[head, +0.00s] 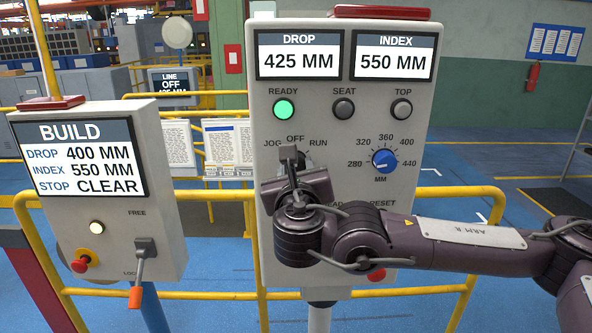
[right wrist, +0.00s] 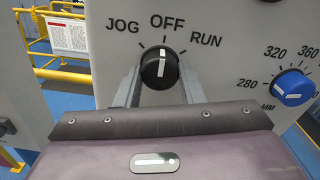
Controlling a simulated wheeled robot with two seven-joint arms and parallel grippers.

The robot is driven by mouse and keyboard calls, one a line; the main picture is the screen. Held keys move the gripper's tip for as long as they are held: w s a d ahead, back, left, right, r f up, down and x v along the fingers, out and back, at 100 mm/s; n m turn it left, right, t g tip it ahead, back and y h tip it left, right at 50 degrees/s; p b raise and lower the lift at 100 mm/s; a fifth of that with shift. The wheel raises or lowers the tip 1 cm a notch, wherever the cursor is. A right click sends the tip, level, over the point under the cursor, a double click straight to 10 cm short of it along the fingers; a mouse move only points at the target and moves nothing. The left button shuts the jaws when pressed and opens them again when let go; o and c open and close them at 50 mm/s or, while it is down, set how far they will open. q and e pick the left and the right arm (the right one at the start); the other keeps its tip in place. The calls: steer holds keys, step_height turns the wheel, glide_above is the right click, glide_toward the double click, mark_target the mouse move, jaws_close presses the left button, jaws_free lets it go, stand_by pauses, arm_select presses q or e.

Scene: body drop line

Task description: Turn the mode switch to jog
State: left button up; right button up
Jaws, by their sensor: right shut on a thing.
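The mode switch is a black round knob (right wrist: 160,68) with a white pointer line, on the grey control panel (head: 340,75). Its labels read JOG at left, OFF at top and RUN at right. In the right wrist view the pointer stands nearly upright, toward OFF. My right gripper (right wrist: 160,82) is shut on the knob, one finger on each side of it. In the head view my right gripper (head: 290,160) and wrist cover most of the knob. My left gripper is not in view.
A blue dial (head: 385,161) marked in MM sits right of the switch. The READY lamp (head: 284,109) glows green above it. A BUILD panel (head: 95,200) with an orange-tipped lever (head: 137,280) stands at left. Yellow rails (head: 450,191) run behind the panels.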

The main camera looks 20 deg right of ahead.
steer(key=n+b, duration=0.1)
steer(key=n, duration=0.3)
steer(key=shift+n, duration=0.4)
steer(key=n, duration=0.4)
steer(key=shift+n, duration=0.4)
steer(key=o, duration=1)
